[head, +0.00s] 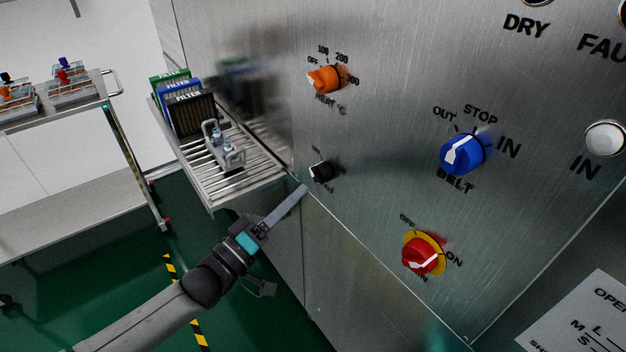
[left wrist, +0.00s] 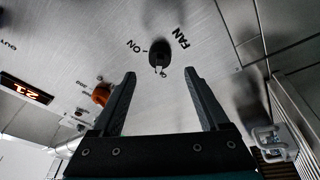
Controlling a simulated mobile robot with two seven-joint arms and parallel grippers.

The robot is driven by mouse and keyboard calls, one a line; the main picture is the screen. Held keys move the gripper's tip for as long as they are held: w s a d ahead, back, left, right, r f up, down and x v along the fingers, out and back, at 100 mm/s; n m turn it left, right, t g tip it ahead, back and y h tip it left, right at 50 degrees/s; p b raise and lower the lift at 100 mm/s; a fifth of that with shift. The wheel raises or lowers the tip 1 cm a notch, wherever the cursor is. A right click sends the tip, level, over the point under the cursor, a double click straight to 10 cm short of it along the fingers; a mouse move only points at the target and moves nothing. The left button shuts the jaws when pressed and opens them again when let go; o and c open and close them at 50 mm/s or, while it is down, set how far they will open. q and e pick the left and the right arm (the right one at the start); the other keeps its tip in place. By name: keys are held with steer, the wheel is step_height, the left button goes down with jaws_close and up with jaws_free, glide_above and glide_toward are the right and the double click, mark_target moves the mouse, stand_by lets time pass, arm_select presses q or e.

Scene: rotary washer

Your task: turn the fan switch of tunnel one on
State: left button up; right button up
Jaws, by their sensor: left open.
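The fan switch (head: 321,171) is a small black knob on the steel panel, low and left of the other knobs in the head view. In the left wrist view the black knob (left wrist: 159,54) sits beside the words FAN and ON, with its white pointer toward the letter at the bottom, away from ON. My left gripper (head: 304,188) is just below and left of the knob in the head view. In the left wrist view my left gripper (left wrist: 160,78) is open, its fingers apart on either side below the knob, not touching it. My right gripper is not in view.
An orange heat knob (head: 325,79), a blue belt knob (head: 462,155) and a red-yellow main switch (head: 424,254) are on the same panel. A roller shelf (head: 258,168) with filters juts out left of the panel. A cart (head: 123,146) stands farther left.

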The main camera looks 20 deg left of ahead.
mark_target(315, 180)
arm_select(q)
steer(key=shift+x, duration=3.2)
jaws_close()
